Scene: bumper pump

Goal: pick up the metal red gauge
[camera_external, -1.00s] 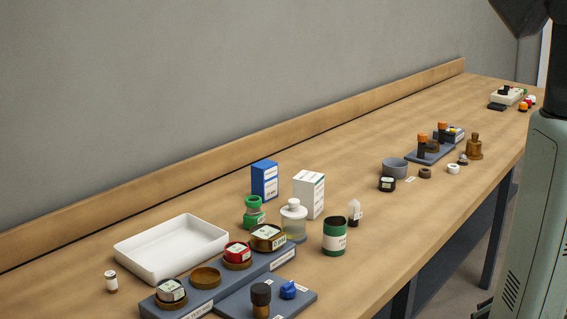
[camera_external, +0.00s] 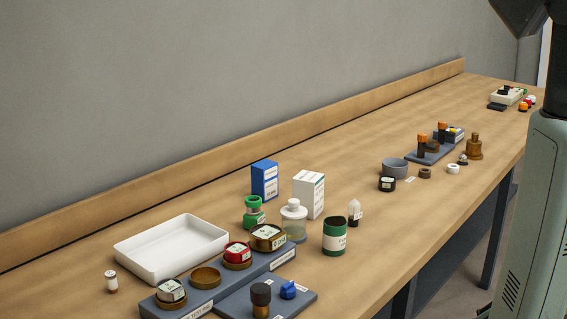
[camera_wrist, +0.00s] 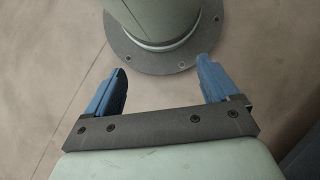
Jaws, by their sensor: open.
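The red gauge (camera_external: 238,252) sits in a round brown-gold holder on a long grey-blue rack (camera_external: 215,288) at the front of the bench, in the external view. It is a short round red piece with a pale face. To its right on the rack is a gold-brown gauge (camera_external: 267,237), and to its left are an empty brown ring (camera_external: 205,278) and a black gauge (camera_external: 171,291). My gripper (camera_wrist: 163,80) shows in the wrist view with its two blue fingers wide apart and nothing between them. It is over the floor and my base, away from the gauge.
A white tray (camera_external: 120,249) lies behind the rack. A green-capped jar (camera_external: 254,213), a clear bottle (camera_external: 293,222), two boxes and a dark green cup (camera_external: 334,238) stand close behind and right of it. A grey pad (camera_external: 235,308) with a black-capped bottle and blue knob lies in front.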

